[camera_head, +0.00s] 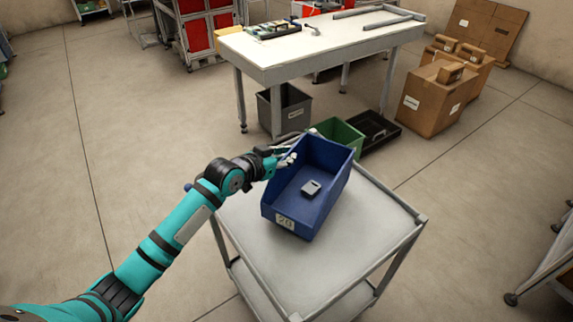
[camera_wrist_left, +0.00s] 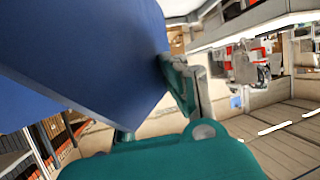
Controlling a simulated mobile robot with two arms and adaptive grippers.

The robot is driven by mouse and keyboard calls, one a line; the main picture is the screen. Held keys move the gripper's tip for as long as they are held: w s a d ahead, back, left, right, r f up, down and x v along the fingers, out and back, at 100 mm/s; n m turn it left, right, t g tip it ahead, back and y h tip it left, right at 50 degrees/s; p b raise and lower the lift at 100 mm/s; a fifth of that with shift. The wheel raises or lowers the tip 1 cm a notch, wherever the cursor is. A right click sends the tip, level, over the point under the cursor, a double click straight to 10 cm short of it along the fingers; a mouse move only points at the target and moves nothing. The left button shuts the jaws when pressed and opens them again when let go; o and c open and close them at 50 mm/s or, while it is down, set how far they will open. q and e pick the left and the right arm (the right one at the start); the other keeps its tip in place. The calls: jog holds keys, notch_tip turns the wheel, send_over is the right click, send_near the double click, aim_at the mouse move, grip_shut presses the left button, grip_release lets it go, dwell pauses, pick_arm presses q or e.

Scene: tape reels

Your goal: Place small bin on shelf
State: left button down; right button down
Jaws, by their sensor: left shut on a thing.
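The small blue bin (camera_head: 326,207) has a label reading 20 on its front and a small grey item (camera_head: 311,188) inside. It is upright at the top of a grey cart (camera_head: 376,200); I cannot tell whether it rests on the cart or is held just above it. My left gripper (camera_head: 290,158) is shut on the bin's left wall near its back corner. In the left wrist view the bin (camera_wrist_left: 90,50) fills the upper left, with the left gripper (camera_wrist_left: 165,95) against it. My right gripper is not in view.
A white workbench (camera_head: 330,45) stands behind the cart. A grey bin (camera_head: 293,107), a green bin (camera_head: 340,136) and a black tray (camera_head: 375,130) are on the floor near it. Cardboard boxes (camera_head: 435,95) stand at the right. The floor at the left is clear.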

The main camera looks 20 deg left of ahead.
aim_at(287, 184)
pick_arm(q)
jog(key=shift+f, duration=1.35)
jog(key=c, duration=1.5)
grip_release()
jog(key=shift+s+f, duration=0.1)
jog(key=shift+f, duration=0.05)
jog(key=v, duration=1.2)
